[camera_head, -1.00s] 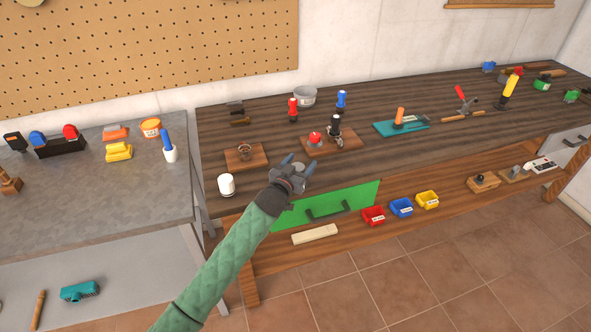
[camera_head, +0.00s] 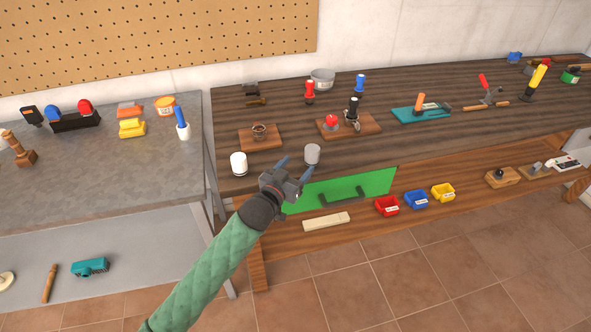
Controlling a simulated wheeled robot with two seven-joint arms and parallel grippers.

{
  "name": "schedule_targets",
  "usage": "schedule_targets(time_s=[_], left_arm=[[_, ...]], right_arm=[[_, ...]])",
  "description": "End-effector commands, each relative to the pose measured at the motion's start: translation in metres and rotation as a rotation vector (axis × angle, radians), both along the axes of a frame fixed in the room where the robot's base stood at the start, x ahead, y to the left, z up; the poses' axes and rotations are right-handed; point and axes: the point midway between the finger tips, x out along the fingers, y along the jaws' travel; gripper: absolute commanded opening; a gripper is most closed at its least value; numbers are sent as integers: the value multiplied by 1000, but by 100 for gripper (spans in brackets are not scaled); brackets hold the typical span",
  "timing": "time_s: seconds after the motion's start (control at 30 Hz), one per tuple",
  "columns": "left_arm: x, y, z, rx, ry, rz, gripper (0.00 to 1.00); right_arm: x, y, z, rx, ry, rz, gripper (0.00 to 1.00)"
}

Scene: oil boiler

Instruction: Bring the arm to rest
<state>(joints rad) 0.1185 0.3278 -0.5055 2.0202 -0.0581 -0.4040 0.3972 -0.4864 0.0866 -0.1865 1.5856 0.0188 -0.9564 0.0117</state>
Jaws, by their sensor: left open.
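My left gripper (camera_head: 296,167) is open, with its two fingers apart, in front of the wooden workbench (camera_head: 222,125) near its front edge. My green-sleeved left arm reaches up to it from the bottom left. A grey cylinder (camera_head: 312,154) stands upright on the bench just beyond the fingertips; it looks apart from them, with nothing between the fingers. A white cylinder (camera_head: 238,163) stands to the left on the same bench. My right gripper is not in view.
A grey table (camera_head: 60,192) stands at left. Tiled floor (camera_head: 420,270) is clear in front.

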Motion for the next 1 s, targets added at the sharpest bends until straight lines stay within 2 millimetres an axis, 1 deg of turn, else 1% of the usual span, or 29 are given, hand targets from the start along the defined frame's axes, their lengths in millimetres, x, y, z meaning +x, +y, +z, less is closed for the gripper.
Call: schedule_targets(time_s=[0.4, 0.47, 0.57, 0.67, 0.77, 0.87, 0.97, 1.0], left_arm=[[0, 0, 0, 0, 0, 0, 64], [-1, 1, -1, 1, 6, 3, 64], [-10, 5, -10, 11, 41, 22, 64], [-28, 16, -28, 34, 116, 63, 64], [-54, 33, -52, 71, 221, 113, 64], [-85, 50, -75, 113, 333, 158, 64], [-118, 69, -97, 158, 448, 198, 64], [-133, 77, -105, 174, 496, 212, 64]], right_arm=[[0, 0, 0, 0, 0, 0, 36], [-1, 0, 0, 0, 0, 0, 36], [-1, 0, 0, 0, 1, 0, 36], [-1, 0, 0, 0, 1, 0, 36], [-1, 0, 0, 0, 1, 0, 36], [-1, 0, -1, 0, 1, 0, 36], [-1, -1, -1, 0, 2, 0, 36], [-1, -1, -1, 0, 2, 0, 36]])
